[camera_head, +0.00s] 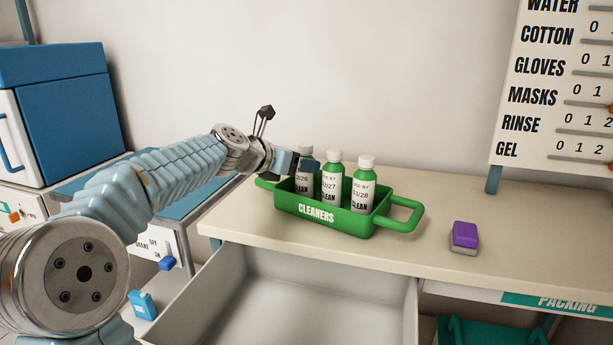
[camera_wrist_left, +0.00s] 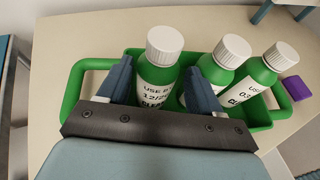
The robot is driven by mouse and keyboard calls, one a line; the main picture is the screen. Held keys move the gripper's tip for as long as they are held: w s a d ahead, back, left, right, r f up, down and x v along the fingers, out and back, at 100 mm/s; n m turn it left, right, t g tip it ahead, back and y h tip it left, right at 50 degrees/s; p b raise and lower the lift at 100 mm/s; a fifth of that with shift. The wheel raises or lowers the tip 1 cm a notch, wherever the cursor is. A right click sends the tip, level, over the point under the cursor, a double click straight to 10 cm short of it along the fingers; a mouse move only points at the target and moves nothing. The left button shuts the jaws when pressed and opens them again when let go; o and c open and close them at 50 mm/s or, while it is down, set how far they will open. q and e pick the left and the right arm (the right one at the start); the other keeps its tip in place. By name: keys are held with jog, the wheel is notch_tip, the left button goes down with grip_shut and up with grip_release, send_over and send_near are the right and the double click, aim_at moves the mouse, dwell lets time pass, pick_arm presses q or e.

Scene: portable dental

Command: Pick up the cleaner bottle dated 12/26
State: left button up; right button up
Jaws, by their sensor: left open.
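Three green bottles with white caps and white labels stand upright in a green tray marked CLEANERS (camera_head: 283,200). The leftmost bottle (camera_head: 302,188) shows "/26" on its label; in the left wrist view (camera_wrist_left: 157,78) the label reads "12/2", partly cut off. The middle bottle (camera_head: 332,181) reads 27 and the right bottle (camera_head: 362,188) reads 03/28. My left gripper (camera_head: 306,165) is open at the leftmost bottle; in the left wrist view its fingers (camera_wrist_left: 158,72) are on either side of this bottle, with visible gaps. My right gripper is not in view.
The middle bottle (camera_wrist_left: 224,62) is close beside my right-hand finger in the left wrist view. A purple block (camera_head: 465,235) lies on the counter to the right. An open, empty drawer (camera_head: 300,300) is below the counter edge. A sign board (camera_head: 550,100) stands behind right.

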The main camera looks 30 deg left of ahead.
pick_arm(q)
jog(key=x, duration=0.4)
jog(key=shift+w, duration=0.4)
jog(key=c, duration=0.9)
jog(key=shift+o, duration=0.2)
jog(key=shift+r, duration=0.1)
